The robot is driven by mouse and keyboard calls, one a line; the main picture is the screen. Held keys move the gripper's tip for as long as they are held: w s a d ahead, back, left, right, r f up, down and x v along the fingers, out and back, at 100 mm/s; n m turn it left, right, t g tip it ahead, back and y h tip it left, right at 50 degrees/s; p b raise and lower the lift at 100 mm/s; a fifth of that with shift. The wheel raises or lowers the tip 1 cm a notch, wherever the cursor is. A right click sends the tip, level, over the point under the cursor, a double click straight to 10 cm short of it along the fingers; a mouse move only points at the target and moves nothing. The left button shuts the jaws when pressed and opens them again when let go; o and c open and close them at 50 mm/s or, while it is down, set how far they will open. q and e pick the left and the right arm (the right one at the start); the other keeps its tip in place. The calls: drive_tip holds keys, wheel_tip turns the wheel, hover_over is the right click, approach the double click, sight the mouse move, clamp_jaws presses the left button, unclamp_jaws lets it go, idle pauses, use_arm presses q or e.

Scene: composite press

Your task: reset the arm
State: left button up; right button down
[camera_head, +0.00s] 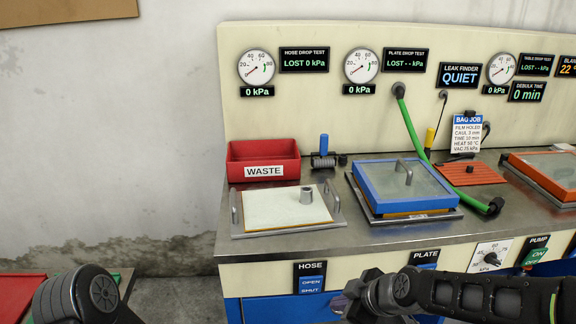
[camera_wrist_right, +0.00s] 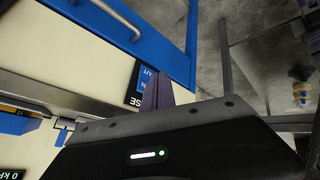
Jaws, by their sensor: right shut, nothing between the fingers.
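My right arm comes in from the lower right in the head view. My right gripper (camera_head: 358,303) is low in front of the bench's front panel, below the HOSE and PLATE labels. In the right wrist view its dark fingers (camera_wrist_right: 156,92) are together with nothing between them, near a blue drawer front (camera_wrist_right: 165,35) with a metal handle. A dark rounded part of my left arm shows at the lower left of the head view; its gripper is outside the picture.
The steel bench (camera_head: 335,225) holds a red WASTE bin (camera_head: 265,152), a white-topped plate with handles (camera_head: 275,209), a blue-framed glass lid (camera_head: 405,182) and an orange-framed one (camera_head: 550,172). A green hose (camera_head: 412,128) runs down to the bench. Gauges line the back panel.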

drive_tip(key=s+a+f+m+g+p, duration=0.1)
drive_tip(key=s+f+m+p, duration=0.1)
drive_tip(key=s+f+m, duration=0.4)
drive_tip(key=s+a+f+m+g+p, duration=0.1)
drive_tip(key=s+f+m+p, duration=0.15)
drive_tip(key=f+m, duration=0.6)
drive_tip(key=s+a+f+g+p, duration=0.2)
drive_tip(key=s+f, duration=0.7)
drive_tip(key=s, duration=0.5)
drive_tip(key=shift+a+f+g+p, duration=0.25)
drive_tip(key=shift+g+p, duration=0.25)
drive_tip(key=shift+g, duration=0.3)
